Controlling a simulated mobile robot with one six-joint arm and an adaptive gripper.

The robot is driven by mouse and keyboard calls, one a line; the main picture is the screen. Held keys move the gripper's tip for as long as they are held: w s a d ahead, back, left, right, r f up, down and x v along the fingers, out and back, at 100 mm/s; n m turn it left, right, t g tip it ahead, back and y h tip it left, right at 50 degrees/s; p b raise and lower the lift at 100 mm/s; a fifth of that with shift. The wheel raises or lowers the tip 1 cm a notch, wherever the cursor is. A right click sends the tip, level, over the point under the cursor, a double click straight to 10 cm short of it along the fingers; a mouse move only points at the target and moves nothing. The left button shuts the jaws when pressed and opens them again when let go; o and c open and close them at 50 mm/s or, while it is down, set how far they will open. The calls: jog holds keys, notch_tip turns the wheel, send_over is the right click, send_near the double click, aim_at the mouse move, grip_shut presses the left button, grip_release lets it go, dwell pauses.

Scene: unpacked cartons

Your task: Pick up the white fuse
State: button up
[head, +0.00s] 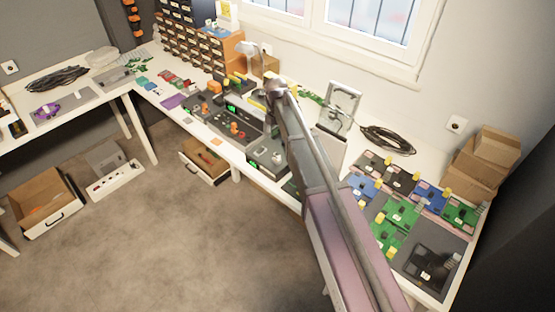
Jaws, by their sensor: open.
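I cannot make out the white fuse in the head view; small parts are too tiny to tell apart at this distance. My arm crosses the picture from the lower right up to the workbench and hides part of the bench behind it. My gripper cannot be made out past the arm's far end. Green, blue and dark circuit boards with small yellow parts lie at the right of the bench, including a green board (403,211), a blue board (430,197) and a dark board (430,263).
The bench holds dark instruments (233,125), a coiled black cable (388,140), a drawer cabinet (203,45) and cardboard boxes (478,172). A side table (90,98) stands at left.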

aim_at(277, 155)
jog(key=shift+f+b, duration=3.7)
jog(key=shift+f, duration=0.2)
jog(key=shift+f, duration=0.1)
jog(key=f+b, duration=0.1)
jog(key=w+f+b, duration=0.1)
jog(key=f+b, duration=0.1)
jog(key=shift+f+b, duration=0.2)
jog(key=shift+b, duration=0.1)
jog(key=shift+f+b, duration=0.8)
jog(key=c, duration=0.9)
